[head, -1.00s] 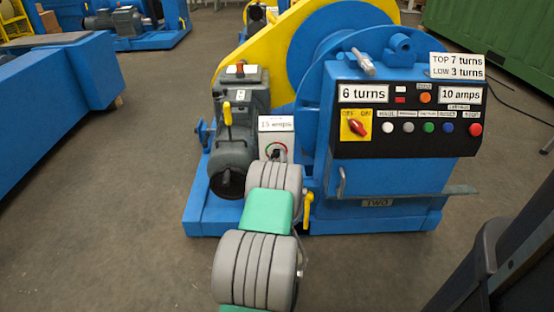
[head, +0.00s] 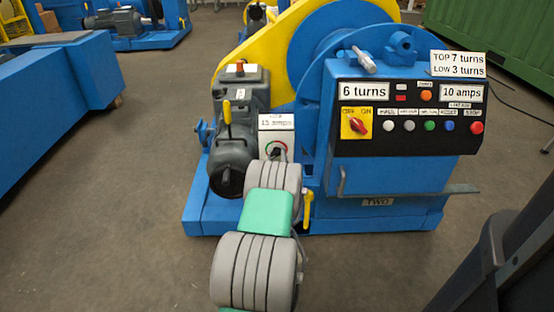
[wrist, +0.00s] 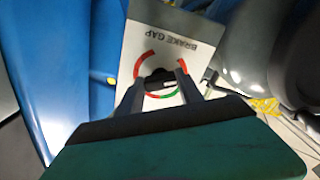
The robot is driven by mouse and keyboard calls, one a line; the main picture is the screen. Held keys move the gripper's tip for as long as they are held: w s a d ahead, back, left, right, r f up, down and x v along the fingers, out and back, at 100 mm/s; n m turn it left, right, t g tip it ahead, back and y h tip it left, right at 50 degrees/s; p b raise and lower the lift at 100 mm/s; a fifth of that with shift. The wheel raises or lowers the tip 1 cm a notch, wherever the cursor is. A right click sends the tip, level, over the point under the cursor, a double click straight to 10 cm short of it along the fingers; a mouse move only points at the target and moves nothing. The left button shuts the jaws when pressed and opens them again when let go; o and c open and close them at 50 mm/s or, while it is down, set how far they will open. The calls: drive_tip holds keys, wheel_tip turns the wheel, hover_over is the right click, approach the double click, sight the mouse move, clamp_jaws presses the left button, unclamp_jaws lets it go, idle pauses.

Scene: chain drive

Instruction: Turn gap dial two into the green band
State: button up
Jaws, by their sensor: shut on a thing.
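The gap dial box of machine two (head: 276,133) is a light grey box with a label above a dial ringed in red and green. In the wrist view the box's face (wrist: 181,36) reads BRAKE GAP upside down. The ring (wrist: 146,62) is red along the sides, with a green band (wrist: 171,95) on the side nearest my gripper. My gripper (wrist: 158,79) is shut on the dark dial knob (wrist: 155,76), one finger on each side. The knob's pointer and exact angle cannot be read. In the head view my arm covers the lower part of the box.
Machine two's panel (head: 410,118) stands right of the box, with a red switch and several buttons. A grey motor (head: 230,140) with a yellow lever (head: 227,112) stands close on the left. A yellow handle (head: 307,209) is below right. Floor at left is open.

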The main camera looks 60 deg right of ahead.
drive_tip(key=m+b, duration=0.1)
drive_tip(key=m, duration=0.5)
drive_tip(key=shift+f+b, duration=0.1)
drive_tip(key=shift+b, duration=0.25)
drive_tip(key=m, duration=0.5)
drive_tip(key=shift+w+a+m, duration=0.1)
drive_tip(key=shift+m, duration=0.2)
drive_tip(key=o, duration=1.4)
drive_tip(key=p+v, duration=0.1)
drive_tip(key=v, duration=0.6)
drive_tip(key=shift+a, duration=0.4)
